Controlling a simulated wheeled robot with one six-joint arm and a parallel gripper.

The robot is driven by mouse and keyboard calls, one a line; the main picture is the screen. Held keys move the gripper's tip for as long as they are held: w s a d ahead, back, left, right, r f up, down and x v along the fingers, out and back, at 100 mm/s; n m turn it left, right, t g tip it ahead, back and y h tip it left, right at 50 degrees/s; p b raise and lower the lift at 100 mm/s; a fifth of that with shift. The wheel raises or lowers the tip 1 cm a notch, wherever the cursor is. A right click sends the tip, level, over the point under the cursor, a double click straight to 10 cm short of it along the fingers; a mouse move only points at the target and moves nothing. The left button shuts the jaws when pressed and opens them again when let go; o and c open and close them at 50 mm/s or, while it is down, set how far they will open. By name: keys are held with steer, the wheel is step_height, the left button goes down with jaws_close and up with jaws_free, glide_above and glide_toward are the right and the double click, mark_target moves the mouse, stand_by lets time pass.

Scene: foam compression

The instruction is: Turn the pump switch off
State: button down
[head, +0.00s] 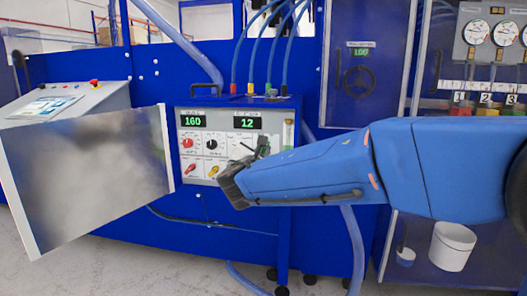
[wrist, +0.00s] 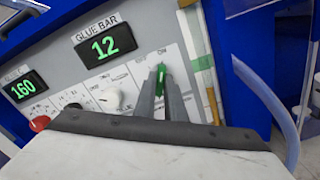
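The control panel (head: 216,121) has two green displays and several knobs. In the wrist view, a green switch handle (wrist: 160,75) stands at the right of the panel, below and right of the display reading 12. My gripper (wrist: 161,80) has its two grey fingertips on either side of this handle, with little or no gap showing. The handle looks upright in that view. In the head view my gripper (head: 262,146) reaches the panel's right side from the right and hides the handle.
A white knob (wrist: 110,98) and a red knob (wrist: 39,123) are left of my fingers. A clear gauge tube (head: 288,134) is close on the right. Blue hoses (head: 262,50) rise above the panel box. A large grey plate (head: 88,175) stands at the left.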

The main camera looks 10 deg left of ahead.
steer(key=shift+n, duration=0.4)
steer(key=n, duration=1.1)
stand_by(0.5)
steer(key=c, duration=1.8)
jaws_free()
